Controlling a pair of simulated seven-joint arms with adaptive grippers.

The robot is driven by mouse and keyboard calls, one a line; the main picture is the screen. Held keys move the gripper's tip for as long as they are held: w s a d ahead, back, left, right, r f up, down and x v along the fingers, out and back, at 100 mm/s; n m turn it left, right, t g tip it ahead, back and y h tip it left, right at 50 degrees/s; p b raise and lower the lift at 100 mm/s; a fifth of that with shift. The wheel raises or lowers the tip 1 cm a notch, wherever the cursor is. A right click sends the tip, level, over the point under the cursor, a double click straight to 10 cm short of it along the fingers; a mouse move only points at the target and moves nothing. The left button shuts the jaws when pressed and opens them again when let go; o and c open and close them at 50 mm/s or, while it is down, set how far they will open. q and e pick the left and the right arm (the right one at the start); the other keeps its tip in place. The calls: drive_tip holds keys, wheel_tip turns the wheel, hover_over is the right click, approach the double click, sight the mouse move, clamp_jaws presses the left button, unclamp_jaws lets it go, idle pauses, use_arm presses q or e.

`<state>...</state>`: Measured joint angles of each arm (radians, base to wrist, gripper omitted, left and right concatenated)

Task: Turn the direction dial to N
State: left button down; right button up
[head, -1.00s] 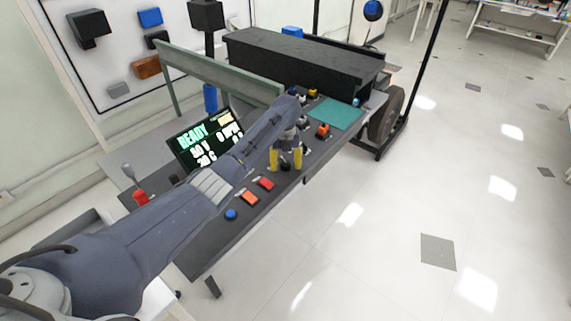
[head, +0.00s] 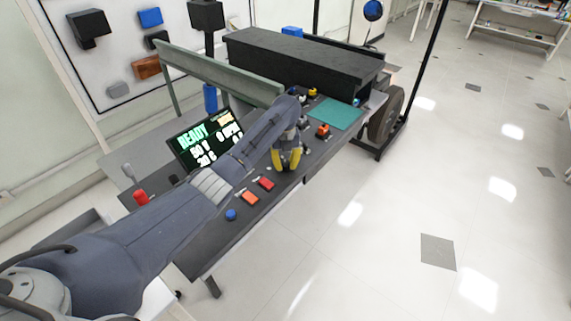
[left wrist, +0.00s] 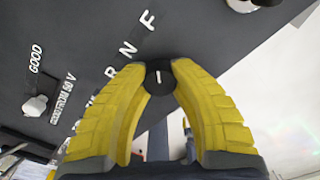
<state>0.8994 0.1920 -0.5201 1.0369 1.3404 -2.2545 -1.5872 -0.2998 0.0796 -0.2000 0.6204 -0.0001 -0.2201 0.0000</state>
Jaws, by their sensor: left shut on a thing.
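The direction dial (left wrist: 159,80) is a round black knob with a short white mark on top, seen in the left wrist view. The letters R, N and F (left wrist: 128,46) are printed in a row on the panel beside it. The white mark runs nearly up and down in that view; I cannot tell which letter it points to. My left gripper (left wrist: 160,72), with yellow fingers, is shut on the dial, a fingertip at each side. In the head view the left gripper (head: 287,167) reaches down onto the panel and mostly hides the dial. My right gripper is not in view.
A long black box (head: 305,65) stands behind. Open floor lies to the right.

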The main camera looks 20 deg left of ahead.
sight(285, 163)
use_arm(q)
drive_tip(key=n, duration=0.4)
drive_tip(key=shift+n, duration=2.2)
drive_tip(key=c, duration=1)
unclamp_jaws()
drive_tip(key=shift+o, duration=0.2)
drive_tip(key=shift+r, duration=0.1)
wheel_tip(285, 163, up, 12)
